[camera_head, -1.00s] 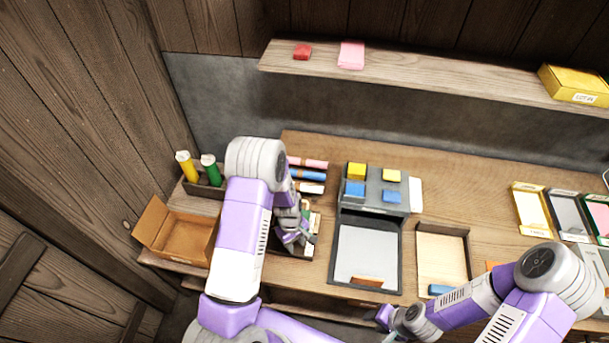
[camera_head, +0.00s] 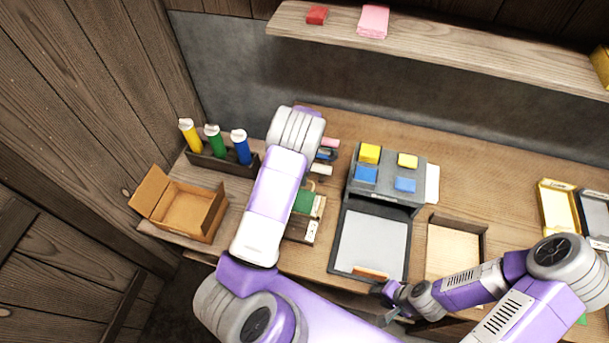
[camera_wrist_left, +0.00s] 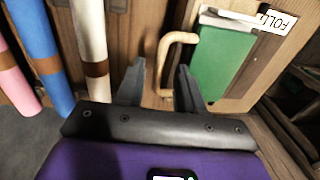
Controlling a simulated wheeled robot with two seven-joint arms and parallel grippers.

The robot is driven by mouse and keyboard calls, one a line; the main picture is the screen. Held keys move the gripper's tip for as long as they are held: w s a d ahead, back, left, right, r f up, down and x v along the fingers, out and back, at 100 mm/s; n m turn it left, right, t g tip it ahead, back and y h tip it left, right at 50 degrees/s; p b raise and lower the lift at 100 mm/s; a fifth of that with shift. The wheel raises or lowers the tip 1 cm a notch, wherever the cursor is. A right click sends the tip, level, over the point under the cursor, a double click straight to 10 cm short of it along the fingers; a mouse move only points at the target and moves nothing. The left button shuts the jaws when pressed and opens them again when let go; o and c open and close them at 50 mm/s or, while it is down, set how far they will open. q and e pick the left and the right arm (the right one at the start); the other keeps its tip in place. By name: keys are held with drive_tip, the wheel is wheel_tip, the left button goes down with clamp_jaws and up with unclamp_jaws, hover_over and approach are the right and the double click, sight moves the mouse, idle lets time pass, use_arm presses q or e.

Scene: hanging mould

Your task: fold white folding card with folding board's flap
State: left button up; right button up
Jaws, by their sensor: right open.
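The folding board (camera_head: 302,229) stands on the bench, partly covered by my left forearm. In the left wrist view it is a wooden board with a green flap (camera_wrist_left: 222,66), a tan bar handle (camera_wrist_left: 172,52) and a label reading "FOLD", cut off. A white strip (camera_wrist_left: 232,17) shows along the flap's edge, perhaps the white folding card; most of it is hidden. My left gripper (camera_wrist_left: 158,82) is open, the handle just ahead of and between its fingertips, apparently not gripped. My right gripper (camera_head: 388,302) is open and empty near the bench's front edge, right of the board.
Pink, blue and white rolls (camera_wrist_left: 92,45) lie close left of my left gripper. A grey-black unit (camera_head: 382,205) with coloured blocks and a pale tray stands to the right. An open cardboard box (camera_head: 190,212) and a rack of coloured bottles (camera_head: 226,162) stand left.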

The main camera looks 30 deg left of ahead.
use_arm(q)
drive_tip(key=shift+f, duration=0.3)
clamp_jaws()
idle(1.3)
